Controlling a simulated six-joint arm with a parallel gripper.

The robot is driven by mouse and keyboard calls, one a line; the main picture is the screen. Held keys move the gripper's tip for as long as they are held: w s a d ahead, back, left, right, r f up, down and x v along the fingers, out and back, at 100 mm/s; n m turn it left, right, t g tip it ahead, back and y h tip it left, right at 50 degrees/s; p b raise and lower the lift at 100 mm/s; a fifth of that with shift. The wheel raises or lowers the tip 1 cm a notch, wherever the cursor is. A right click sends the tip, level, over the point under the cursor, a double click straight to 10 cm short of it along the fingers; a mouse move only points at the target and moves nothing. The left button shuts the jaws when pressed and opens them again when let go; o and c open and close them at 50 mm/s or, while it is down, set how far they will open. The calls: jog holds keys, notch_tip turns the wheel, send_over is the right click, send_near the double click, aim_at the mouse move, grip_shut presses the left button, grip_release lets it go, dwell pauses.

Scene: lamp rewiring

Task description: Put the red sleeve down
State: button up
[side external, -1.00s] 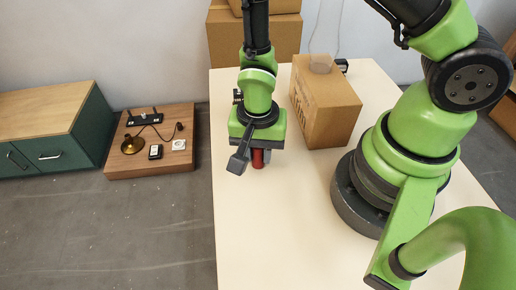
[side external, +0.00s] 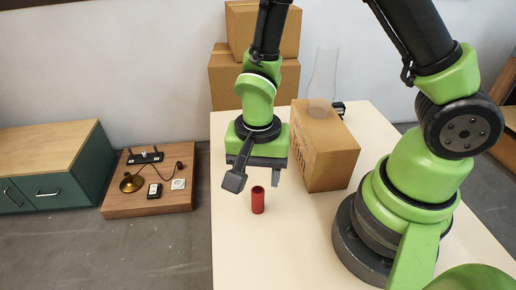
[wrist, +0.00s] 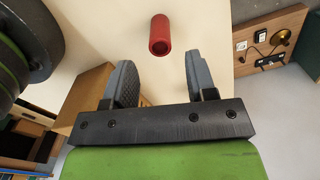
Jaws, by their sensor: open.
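The red sleeve (side external: 258,200) stands upright on the pale table (side external: 240,255), near its left edge. It also shows in the wrist view (wrist: 160,34), beyond the fingertips and between their lines. My gripper (side external: 257,182) is open and empty, just above and behind the sleeve in the side view. In the wrist view both fingers of my gripper (wrist: 158,78) are spread apart, and neither touches the sleeve.
A cardboard box (side external: 325,150) stands on the table right of my gripper, with a clear glass cylinder (side external: 322,80) on top. More boxes (side external: 255,75) are stacked behind. A wooden board (side external: 150,200) with lamp parts lies left of the table. The table's front is clear.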

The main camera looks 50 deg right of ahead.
notch_tip(320, 180, up, 6)
notch_tip(320, 180, up, 9)
jog(key=n+t+y, duration=0.1)
jog(key=n+t, duration=0.2)
send_over(258, 190)
jog(key=s+d, duration=0.1)
jog(key=d, duration=0.1)
jog(key=s+d+r+n+t+y, duration=0.1)
jog(key=s+d+r+n+t, duration=0.1)
jog(key=s+r+n+t, duration=0.2)
jog(key=s+r+n, duration=0.1)
jog(key=s+r, duration=0.2)
jog(key=r, duration=0.1)
jog(key=shift+s+d, duration=0.15)
jog(key=shift+s, duration=0.05)
